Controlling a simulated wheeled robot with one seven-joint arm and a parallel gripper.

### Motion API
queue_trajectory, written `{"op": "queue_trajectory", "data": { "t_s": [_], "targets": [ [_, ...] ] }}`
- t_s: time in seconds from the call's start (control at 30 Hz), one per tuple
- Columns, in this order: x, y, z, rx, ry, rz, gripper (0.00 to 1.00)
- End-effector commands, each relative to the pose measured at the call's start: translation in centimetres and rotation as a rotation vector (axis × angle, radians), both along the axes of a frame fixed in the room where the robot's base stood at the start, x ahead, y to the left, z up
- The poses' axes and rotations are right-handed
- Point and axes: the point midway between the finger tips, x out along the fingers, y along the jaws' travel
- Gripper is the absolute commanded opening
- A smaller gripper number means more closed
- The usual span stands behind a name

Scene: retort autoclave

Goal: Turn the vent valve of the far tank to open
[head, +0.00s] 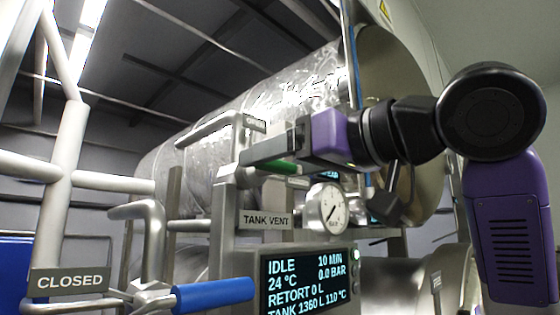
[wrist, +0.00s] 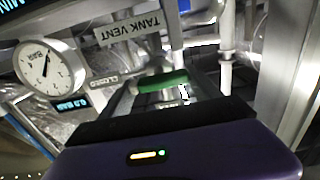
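The green valve handle (head: 285,167) sits above the "TANK VENT" plate (head: 265,219), in front of the large foil-wrapped tank (head: 285,90). It points sideways, roughly level, in the head view. My gripper (head: 258,160) reaches in from the right, with its fingers at the handle. In the wrist view the green handle (wrist: 163,82) shows between my open fingers (wrist: 165,90); contact cannot be told. The "TANK VENT" plate (wrist: 131,29) appears upside down there. The valve body is partly hidden.
A round pressure gauge (head: 327,209) and a display panel (head: 307,280) reading IDLE stand just below my gripper. A blue-handled valve (head: 215,293) and a "CLOSED" plate (head: 69,282) are at lower left. Thick pipes (head: 66,150) stand at the left.

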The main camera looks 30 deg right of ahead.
Motion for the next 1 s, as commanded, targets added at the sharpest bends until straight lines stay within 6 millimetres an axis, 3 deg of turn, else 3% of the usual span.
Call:
{"op": "queue_trajectory", "data": {
  "t_s": [0.03, 0.1, 0.53, 1.0],
  "targets": [
    [-0.02, -0.01, 0.02, 0.000, 0.000, 0.000, 0.43],
    [-0.02, -0.02, 0.02, 0.000, 0.000, 0.000, 0.32],
    [-0.06, 0.04, -0.02, -0.100, -0.034, -0.001, 0.32],
    [-0.18, 0.32, -0.08, -0.493, -0.162, -0.001, 0.32]
  ]
}}
